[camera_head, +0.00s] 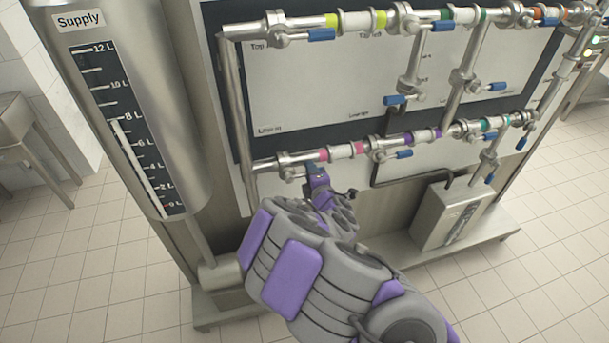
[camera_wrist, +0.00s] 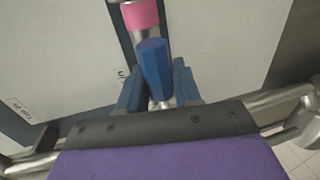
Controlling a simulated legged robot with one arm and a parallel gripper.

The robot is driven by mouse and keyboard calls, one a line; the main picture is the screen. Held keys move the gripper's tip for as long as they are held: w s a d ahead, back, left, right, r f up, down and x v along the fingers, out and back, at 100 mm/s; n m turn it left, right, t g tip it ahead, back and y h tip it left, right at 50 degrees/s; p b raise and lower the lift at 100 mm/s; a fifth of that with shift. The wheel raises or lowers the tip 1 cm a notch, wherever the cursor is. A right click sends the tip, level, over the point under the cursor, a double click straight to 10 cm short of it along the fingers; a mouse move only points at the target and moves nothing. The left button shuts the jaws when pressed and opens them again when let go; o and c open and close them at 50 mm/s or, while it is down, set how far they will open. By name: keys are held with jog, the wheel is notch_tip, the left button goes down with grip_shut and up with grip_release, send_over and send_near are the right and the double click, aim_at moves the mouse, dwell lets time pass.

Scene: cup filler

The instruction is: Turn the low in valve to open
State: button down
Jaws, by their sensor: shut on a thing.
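My gripper (camera_head: 314,173) is at the left end of the lower pipe row, just below the pink-banded pipe (camera_head: 340,152). In the wrist view my gripper (camera_wrist: 157,88) is shut on a blue valve handle (camera_wrist: 154,65), with a blue finger on each side of it. The handle points along the pipe toward the pink band (camera_wrist: 139,16). In the head view my gripper hides this handle, but the metal valve body (camera_head: 287,166) shows just left of the gripper. No label naming this valve is readable.
Other valves with blue handles sit on the upper row (camera_head: 322,35), on the vertical pipes (camera_head: 396,100) and further right on the lower row (camera_head: 403,154). A supply tank (camera_head: 130,100) stands at left. A metal box (camera_head: 448,215) stands at lower right on the base.

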jog(key=shift+a, duration=0.15)
jog(key=c, duration=1.2)
grip_release()
jog(key=shift+c, duration=0.2)
jog(key=o, duration=0.3)
jog(key=shift+a, duration=0.15)
jog(key=shift+o, duration=0.2)
jog(key=shift+s, duration=0.1)
jog(key=shift+s+d, duration=0.2)
jog(key=shift+d, duration=0.05)
jog(key=p+v, duration=0.2)
jog(key=p, duration=0.1)
jog(key=shift+s+a+r, duration=0.1)
jog(key=shift+s+r, duration=0.05)
jog(key=shift+s, duration=0.1)
jog(key=shift+p, duration=0.55)
jog(key=p, duration=0.3)
jog(key=shift+s, duration=0.3)
